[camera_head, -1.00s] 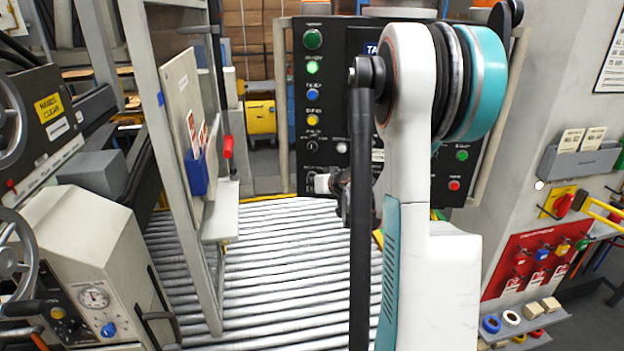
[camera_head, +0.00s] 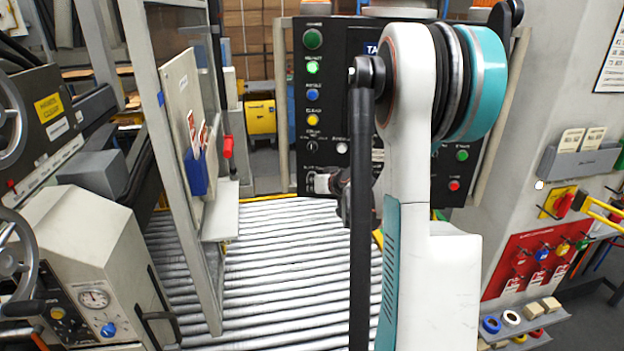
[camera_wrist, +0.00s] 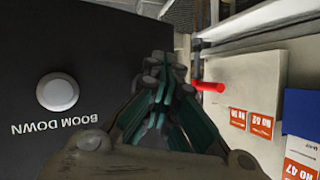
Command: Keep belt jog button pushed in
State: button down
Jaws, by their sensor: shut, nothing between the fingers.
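The black control panel (camera_head: 365,40) stands behind the roller conveyor, with several coloured buttons in its left column. My gripper (camera_head: 318,183) is at the panel's lower left, just under a small white label too small to read surely. It is shut and empty. The belt jog button cannot be made out; my gripper covers that spot, so I cannot tell whether it is pushed in. In the wrist view my gripper's fingers (camera_wrist: 160,88) are together beside the panel face (camera_wrist: 50,45). A white button labelled BOOM DOWN (camera_wrist: 58,92) is left of them.
The roller conveyor (camera_head: 275,270) runs below the panel. A grey frame with a pale board (camera_head: 180,110), blue holder (camera_head: 196,172) and red handle (camera_head: 228,147) stands left of it. My own arm hides the panel's middle.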

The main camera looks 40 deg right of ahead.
dwell(0.8)
jog(key=shift+s+a, duration=0.5)
jog(key=shift+a, duration=0.1)
jog(key=shift+s+a, duration=0.1)
jog(key=shift+a, duration=0.05)
jog(key=s+a, duration=0.3)
jog(key=shift+a+b, duration=0.3)
jog(key=shift+b, duration=0.05)
dwell(0.5)
